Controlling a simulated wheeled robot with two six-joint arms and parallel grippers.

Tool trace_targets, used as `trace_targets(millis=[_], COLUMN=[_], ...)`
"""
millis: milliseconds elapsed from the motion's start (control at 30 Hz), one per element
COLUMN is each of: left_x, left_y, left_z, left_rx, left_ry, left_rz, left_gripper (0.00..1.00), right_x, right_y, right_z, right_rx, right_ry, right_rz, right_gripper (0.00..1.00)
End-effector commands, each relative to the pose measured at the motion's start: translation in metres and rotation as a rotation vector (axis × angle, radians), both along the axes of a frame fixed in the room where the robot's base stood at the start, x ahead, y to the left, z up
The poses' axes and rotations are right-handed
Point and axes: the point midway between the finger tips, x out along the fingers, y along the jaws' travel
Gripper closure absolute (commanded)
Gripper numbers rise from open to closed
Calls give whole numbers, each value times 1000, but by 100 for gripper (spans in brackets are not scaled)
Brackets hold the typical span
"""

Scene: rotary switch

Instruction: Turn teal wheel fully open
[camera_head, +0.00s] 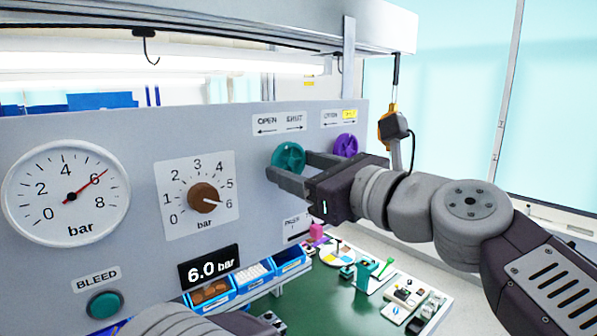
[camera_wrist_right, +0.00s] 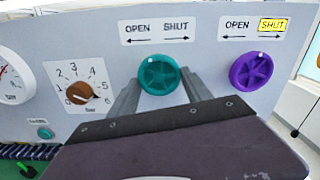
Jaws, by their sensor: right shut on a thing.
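The teal wheel (camera_head: 288,157) is mounted on the grey panel (camera_head: 140,140) under an OPEN / SHUT label with arrows (camera_head: 280,122). My right gripper (camera_head: 290,172) is shut on the teal wheel, with one finger on each side of its rim. In the right wrist view the teal wheel (camera_wrist_right: 159,74) sits between the two fingers (camera_wrist_right: 158,88), and a small pale mark shows near its top. At the left bottom of the head view a grey part of my left arm shows, but its gripper is not visible.
A purple wheel (camera_head: 345,145) is right of the teal one, its SHUT label (camera_head: 349,114) yellow. A gauge (camera_head: 66,193), a brown knob (camera_head: 204,198) near 6, a 6.0 bar display (camera_head: 209,267) and a BLEED button (camera_head: 104,305) are left. Below is a green bench (camera_head: 335,305) with bins.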

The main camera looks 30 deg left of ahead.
Motion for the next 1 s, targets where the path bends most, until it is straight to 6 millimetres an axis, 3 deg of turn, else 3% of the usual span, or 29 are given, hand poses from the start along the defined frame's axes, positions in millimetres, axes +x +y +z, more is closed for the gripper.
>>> trace_targets(millis=[1000], left_x=[0], left_y=[0], left_z=[-29], left_rx=[0], left_ry=[0], left_rz=[0], left_gripper=[57], right_x=[4], right_y=[-1], right_z=[1], right_rx=[-370], right_ry=[-890], right_rz=[0], right_gripper=[83])
